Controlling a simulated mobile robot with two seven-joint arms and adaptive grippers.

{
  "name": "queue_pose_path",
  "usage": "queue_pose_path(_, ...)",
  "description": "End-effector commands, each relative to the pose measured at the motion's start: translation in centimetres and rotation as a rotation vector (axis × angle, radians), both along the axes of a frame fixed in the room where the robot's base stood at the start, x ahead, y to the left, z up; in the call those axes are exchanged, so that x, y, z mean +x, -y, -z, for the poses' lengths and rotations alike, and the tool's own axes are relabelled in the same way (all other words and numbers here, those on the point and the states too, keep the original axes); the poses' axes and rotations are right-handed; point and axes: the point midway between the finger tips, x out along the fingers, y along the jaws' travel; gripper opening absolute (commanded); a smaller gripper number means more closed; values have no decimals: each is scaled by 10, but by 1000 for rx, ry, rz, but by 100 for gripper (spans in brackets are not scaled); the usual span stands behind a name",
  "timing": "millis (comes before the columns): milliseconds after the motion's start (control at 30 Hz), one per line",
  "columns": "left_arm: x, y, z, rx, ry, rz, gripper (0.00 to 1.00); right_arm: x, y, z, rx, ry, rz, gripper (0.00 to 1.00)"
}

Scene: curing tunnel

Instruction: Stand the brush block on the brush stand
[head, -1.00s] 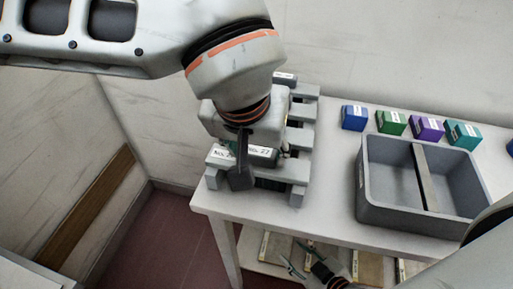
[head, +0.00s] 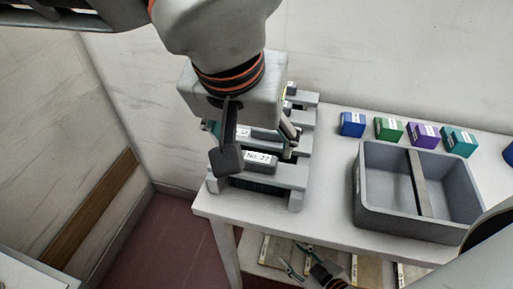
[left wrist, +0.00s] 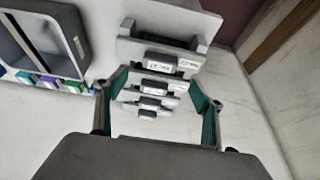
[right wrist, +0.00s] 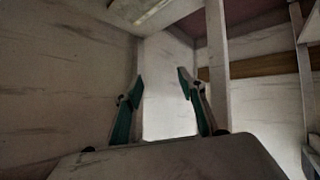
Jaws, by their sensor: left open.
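The grey stepped stand (head: 290,178) is on the left end of the table. Dark blocks with white labels sit on its steps; the front one (head: 258,159) reads "No. 27". They also show in the left wrist view (left wrist: 158,61). I cannot tell which is the brush block. A dark strip (head: 262,187) lies below the front step. My left gripper (head: 258,150) is open above the stand, its fingers apart over the steps and holding nothing that I can see. My right gripper (head: 298,258) is open and empty, below the tabletop by the table's front edge.
A grey two-part bin (head: 373,205) stands right of the stand, with clear tabletop (head: 330,180) between. Blue (head: 352,124), green (head: 388,129), purple (head: 423,135) and teal (head: 459,141) blocks line the back. A lower shelf holds flat boards (head: 368,272). Walls close in behind and left.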

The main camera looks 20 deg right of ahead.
Motion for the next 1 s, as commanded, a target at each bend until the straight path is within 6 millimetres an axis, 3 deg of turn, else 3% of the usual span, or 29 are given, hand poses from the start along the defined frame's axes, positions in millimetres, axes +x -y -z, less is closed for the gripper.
queue_pose_path(100, -7, -5, -22, 0, 3, -2, 68, 0, -1, -3, 6, 2, 3, 40)
queue_pose_path(300, -13, -9, -38, 0, 0, 0, 68, -1, -2, -2, 10, -3, 4, 40)
queue_pose_path(833, -14, -10, -40, 1, -1, 0, 68, -1, -3, -4, 12, -3, 2, 40)
queue_pose_path(933, -16, -10, -51, 1, 13, 0, 68, 2, -3, -13, 11, 8, 3, 40)
queue_pose_path(1000, -20, -10, -70, 0, 34, 0, 68, 9, -4, -29, 14, 26, 4, 40)
